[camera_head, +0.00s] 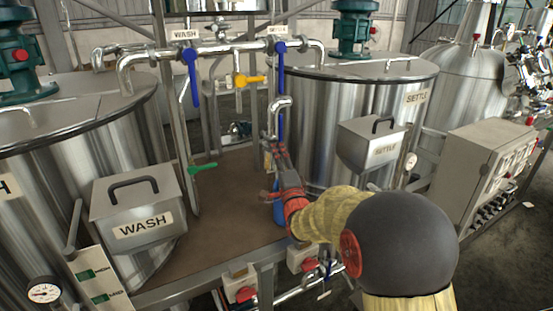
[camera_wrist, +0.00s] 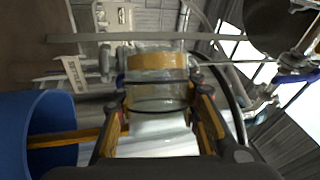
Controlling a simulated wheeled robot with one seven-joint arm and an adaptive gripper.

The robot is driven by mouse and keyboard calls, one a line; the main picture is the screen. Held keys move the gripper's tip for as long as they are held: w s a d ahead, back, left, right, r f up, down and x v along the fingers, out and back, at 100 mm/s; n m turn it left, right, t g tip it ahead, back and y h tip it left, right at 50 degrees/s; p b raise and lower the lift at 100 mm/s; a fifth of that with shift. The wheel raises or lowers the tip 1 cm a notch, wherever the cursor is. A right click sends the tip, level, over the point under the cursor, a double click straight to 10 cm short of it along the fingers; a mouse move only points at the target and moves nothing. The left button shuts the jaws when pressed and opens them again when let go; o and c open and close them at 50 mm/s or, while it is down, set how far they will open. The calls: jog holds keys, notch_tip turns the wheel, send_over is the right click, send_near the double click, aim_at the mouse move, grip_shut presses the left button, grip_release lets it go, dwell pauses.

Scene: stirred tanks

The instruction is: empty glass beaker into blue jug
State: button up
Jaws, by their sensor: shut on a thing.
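My gripper (camera_wrist: 160,100) is shut on the glass beaker (camera_wrist: 150,105), which lies between the two fingers in the wrist view. An amber band shows at the beaker's far end. The blue jug (camera_wrist: 62,108) is large at the lower left of the wrist view, beside the left finger. An amber-brown strip (camera_wrist: 68,137) crosses from that finger over the jug; it looks like liquid, but I cannot be sure. In the head view my gripper (camera_head: 273,165) is above the blue jug (camera_head: 279,212), which is mostly hidden by my arm. The beaker is hard to make out there.
The brown platform (camera_head: 235,195) lies between the WASH tank (camera_head: 95,155) and the SETTLE tank (camera_head: 330,110). Pipes with blue valve handles (camera_head: 191,72) and a yellow one (camera_head: 252,79) hang above. A green valve handle (camera_head: 203,168) is left of my gripper.

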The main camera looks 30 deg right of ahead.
jog(key=shift+s+d+r+m+t+h+b, duration=0.15)
jog(key=shift+d+r+m+h+b, duration=0.2)
jog(key=shift+m+b, duration=0.7)
jog(key=shift+s+d+r+m+t+h+b, duration=0.15)
jog(key=shift+m+h+b, duration=0.3)
jog(key=shift+m+b, duration=0.55)
jog(key=shift+a+n, duration=0.15)
jog(key=shift+n, duration=0.1)
dwell(0.5)
jog(key=n+y+p, duration=0.1)
jog(key=n+p, duration=0.1)
jog(key=a+f+n+g+y+p, duration=0.1)
jog(key=n+p, duration=0.1)
jog(key=w+n+y+p, duration=0.1)
jog(key=n+p, duration=0.1)
jog(key=shift+a+f+n+g+p, duration=0.25)
jog(key=shift+n+g+p, duration=0.05)
jog(key=shift+p, duration=0.1)
jog(key=shift+p, duration=0.3)
